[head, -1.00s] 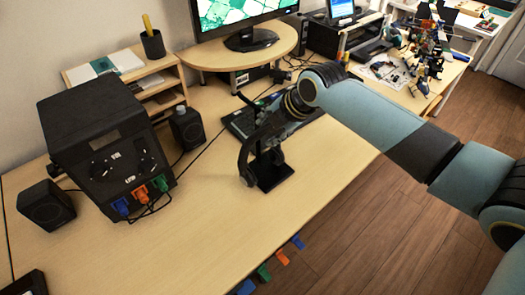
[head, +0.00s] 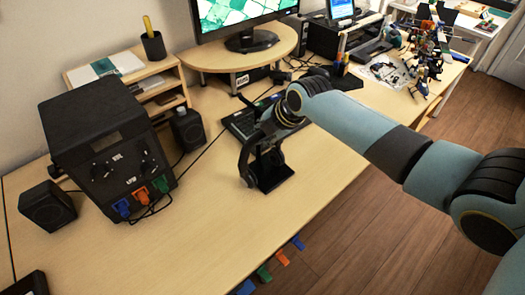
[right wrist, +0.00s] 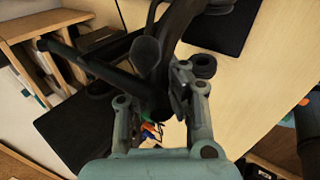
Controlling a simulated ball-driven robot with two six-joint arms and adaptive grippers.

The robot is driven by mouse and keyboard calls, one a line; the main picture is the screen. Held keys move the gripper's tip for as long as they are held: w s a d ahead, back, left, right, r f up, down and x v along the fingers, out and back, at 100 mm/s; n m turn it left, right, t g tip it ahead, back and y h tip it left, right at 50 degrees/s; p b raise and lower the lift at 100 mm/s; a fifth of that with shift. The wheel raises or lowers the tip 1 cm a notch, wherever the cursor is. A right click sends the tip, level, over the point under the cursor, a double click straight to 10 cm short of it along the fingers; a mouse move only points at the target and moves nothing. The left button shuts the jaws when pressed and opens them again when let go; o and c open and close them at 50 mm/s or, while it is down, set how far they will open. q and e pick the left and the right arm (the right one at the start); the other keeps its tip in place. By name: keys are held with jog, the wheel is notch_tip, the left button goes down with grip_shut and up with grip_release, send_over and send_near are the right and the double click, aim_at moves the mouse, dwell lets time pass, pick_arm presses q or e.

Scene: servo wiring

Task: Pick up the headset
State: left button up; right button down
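The black headset (head: 246,163) hangs on a dark stand with a flat square base (head: 275,179) near the desk's front edge. My right gripper (head: 264,132) is at the top of the headset in the head view, and my arm partly hides the stand and band. In the right wrist view, the two fingers of my right gripper (right wrist: 155,95) are spread apart, with a dark part of the headset or stand (right wrist: 150,55) between them. Firm contact on both sides does not show. My left gripper is not in view.
A black keyboard (head: 243,122) lies behind the headset. A black box with coloured plugs (head: 105,145) and two speakers stand at the left, with a cable running across the desk. Coloured clips (head: 282,257) sit along the front edge. The desk's front middle is clear.

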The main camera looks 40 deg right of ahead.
jog(key=shift+w+r, duration=0.1)
jog(key=shift+r, duration=0.05)
dwell(0.4)
jog(key=shift+r, duration=0.2)
jog(key=s+d+b, duration=0.2)
jog(key=s+b, duration=0.1)
jog(key=s, duration=1.5)
jog(key=shift+d+r, duration=0.3)
jog(key=shift+r, duration=0.1)
